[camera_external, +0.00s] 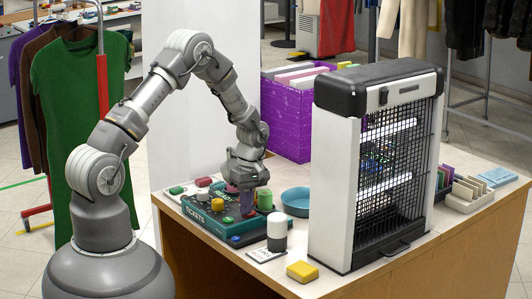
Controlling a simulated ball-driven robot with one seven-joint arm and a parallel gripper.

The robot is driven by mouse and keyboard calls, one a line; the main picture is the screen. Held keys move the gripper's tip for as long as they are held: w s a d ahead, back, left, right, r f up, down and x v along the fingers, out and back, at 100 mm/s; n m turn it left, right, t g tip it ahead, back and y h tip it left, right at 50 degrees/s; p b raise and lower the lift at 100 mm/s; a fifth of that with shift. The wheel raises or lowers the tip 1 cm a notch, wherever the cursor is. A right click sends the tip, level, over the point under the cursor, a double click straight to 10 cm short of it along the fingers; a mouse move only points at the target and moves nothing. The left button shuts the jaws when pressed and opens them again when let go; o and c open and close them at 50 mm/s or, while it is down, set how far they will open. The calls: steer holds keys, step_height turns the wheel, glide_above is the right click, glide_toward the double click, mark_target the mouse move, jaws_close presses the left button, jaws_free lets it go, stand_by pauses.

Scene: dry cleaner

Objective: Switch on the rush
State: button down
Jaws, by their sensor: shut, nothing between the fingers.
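A green box marked TICKETS (196,217) lies on the counter with several coloured buttons or knobs on its top. My gripper (246,212) points down over the right part of the box, just left of the green knob. It is shut and holds nothing. Its fingertips are low at the box top; whether they touch it I cannot tell. My gripper hides part of the box's top.
A black-and-white caged machine (333,190) stands tall to the right. A blue bowl (296,200), a white-and-black cylinder (277,233) and a yellow block (302,271) are close to the box. A purple crate (285,118) stands behind. Free counter is scarce here.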

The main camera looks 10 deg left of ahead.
steer(key=shift+f, duration=0.1)
steer(key=shift+w+d, duration=0.25)
steer(key=shift+d, duration=0.05)
steer(key=shift+w+d, duration=0.3)
steer(key=shift+d, duration=0.05)
steer(key=shift+a, duration=0.1)
step_height(320, 180, up, 14)
steer(key=w+d+p, duration=0.1)
steer(key=p, duration=0.4)
steer(key=shift+p, duration=0.3)
steer(key=shift+d, duration=0.1)
